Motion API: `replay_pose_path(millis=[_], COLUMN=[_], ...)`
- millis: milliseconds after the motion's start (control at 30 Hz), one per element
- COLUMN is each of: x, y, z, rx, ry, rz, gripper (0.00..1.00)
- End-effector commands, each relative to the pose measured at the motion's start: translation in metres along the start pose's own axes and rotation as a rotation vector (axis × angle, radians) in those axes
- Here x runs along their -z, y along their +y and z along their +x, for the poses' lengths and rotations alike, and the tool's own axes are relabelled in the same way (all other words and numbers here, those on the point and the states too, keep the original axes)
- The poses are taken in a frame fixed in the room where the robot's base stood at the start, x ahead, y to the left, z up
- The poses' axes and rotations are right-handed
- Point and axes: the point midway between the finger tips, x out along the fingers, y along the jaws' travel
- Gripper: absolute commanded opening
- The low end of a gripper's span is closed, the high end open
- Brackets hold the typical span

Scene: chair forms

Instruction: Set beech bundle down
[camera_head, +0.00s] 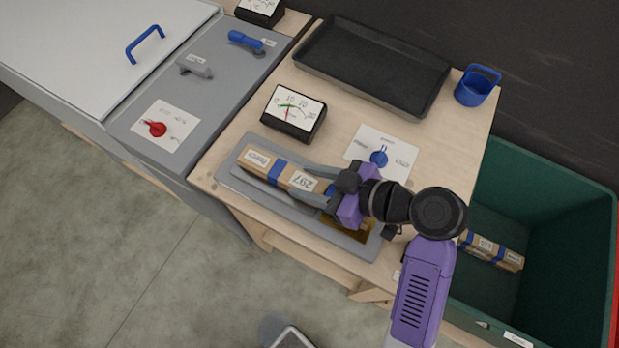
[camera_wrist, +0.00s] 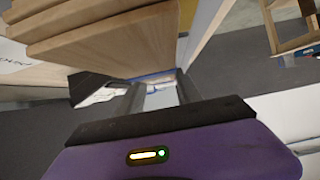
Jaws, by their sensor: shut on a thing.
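The beech bundle (camera_head: 258,162) is a stack of pale wood strips with a blue band and white labels, one reading 297. It lies lengthwise over the grey tray (camera_head: 240,184) at the front of the wooden bench. My gripper (camera_head: 302,182) is shut on the bundle near its right part; a finger hides some of it. In the wrist view the stacked strip ends (camera_wrist: 110,45) stand close in front of my gripper (camera_wrist: 155,92). I cannot tell whether the bundle touches the tray or hangs just above it.
A gauge box (camera_head: 292,112) and a blue knob on a white card (camera_head: 380,145) stand behind the tray. A black tray (camera_head: 374,62) and a blue cup (camera_head: 475,87) are at the back. Right is a green crate (camera_head: 560,185) holding another bundle (camera_head: 493,250).

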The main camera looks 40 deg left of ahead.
Motion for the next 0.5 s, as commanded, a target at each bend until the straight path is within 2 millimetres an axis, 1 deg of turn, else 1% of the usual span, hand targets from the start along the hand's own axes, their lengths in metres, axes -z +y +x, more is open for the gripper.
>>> replay_pose_path(millis=[167, 200, 267, 300, 500], x=[-0.0029, -0.0024, -0.0021, -0.0021, -0.002], y=[0.0003, 0.0001, 0.0001, 0.0001, 0.0001], z=[0.0018, 0.0014, 0.0012, 0.0012, 0.0012], rx=[-0.001, 0.0, 0.0, 0.0, 0.0], ry=[0.001, 0.0, 0.0, 0.0, 0.0], rz=[-0.001, 0.0, 0.0, 0.0, 0.0], gripper=[0.0, 0.47, 0.59, 0.63, 0.63])
